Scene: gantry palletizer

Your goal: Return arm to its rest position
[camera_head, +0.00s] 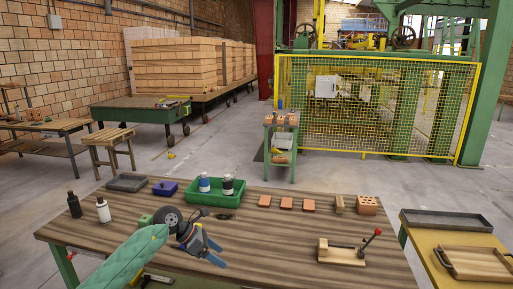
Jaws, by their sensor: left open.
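My left arm comes in from the lower left with a green sleeve and a dark wrist. My left gripper (210,252) is over the front left part of the wooden worktable (290,262). Its two blue fingers are spread, with nothing seen between them. Whether it touches the tabletop I cannot tell. The arm hides part of the table's near left side and part of a small green block (145,220) beside the wrist. My right gripper is not in view.
Behind the gripper stands a green tray (233,200) with two bottles. Two more bottles stand at the left edge. Several bricks (287,203) lie along the back. A wooden clamp with a red-knobbed lever (342,254) stands at right. The middle of the tabletop is clear.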

